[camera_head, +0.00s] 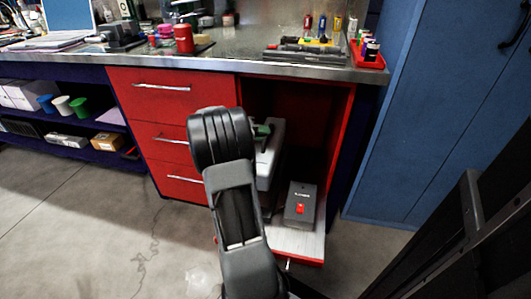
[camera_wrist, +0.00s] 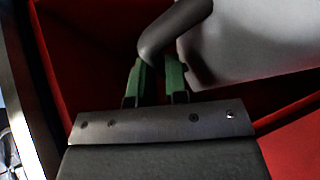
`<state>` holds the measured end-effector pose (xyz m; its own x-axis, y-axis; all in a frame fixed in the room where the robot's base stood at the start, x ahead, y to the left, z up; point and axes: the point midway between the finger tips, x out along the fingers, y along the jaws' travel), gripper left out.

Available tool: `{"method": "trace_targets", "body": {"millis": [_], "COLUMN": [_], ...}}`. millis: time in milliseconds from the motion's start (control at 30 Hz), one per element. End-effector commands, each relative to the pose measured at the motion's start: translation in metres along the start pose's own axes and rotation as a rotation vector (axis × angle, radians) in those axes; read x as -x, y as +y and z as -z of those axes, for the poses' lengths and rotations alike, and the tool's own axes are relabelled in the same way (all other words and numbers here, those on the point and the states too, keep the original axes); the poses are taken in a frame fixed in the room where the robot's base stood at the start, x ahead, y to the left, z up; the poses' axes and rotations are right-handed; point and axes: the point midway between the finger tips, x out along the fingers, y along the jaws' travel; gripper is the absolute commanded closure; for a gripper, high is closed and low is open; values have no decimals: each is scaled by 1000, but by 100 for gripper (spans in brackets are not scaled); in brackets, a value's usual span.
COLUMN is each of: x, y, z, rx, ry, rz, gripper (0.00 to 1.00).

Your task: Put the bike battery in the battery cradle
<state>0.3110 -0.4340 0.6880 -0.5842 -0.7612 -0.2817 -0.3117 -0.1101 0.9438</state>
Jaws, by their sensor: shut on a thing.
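The bike battery looks to be the pale grey block (camera_head: 269,160) with a dark handle, in the open red cabinet bay. In the wrist view the pale block (camera_wrist: 250,40) fills the upper right. My gripper (camera_head: 262,131) has green fingers, one on each side of the dark handle; in the wrist view my gripper (camera_wrist: 160,80) is shut on that handle. My arm hides the battery's left side and lower part in the head view. I cannot make out the battery cradle for certain.
A dark grey box with a red switch (camera_head: 300,205) stands on the pull-out shelf (camera_head: 296,240), right of the battery. Red bay walls (camera_head: 337,140) are close on the right. The steel bench top (camera_head: 220,66) overhangs above. Red drawers (camera_head: 160,130) are left, a blue cabinet (camera_head: 425,130) right.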

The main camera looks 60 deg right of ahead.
Motion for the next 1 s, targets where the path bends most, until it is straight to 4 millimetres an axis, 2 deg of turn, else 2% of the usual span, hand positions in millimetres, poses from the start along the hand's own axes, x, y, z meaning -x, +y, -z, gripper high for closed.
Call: {"method": "trace_targets", "body": {"millis": [333,667,1000], "x": [-10,-15,-25], "y": [-33,-48,-83], "z": [-5,-8,-14], "rx": [-4,-4,-5], "ry": [5,5,4], "rz": [-7,-7,-7], "gripper": [100,100,100]}}
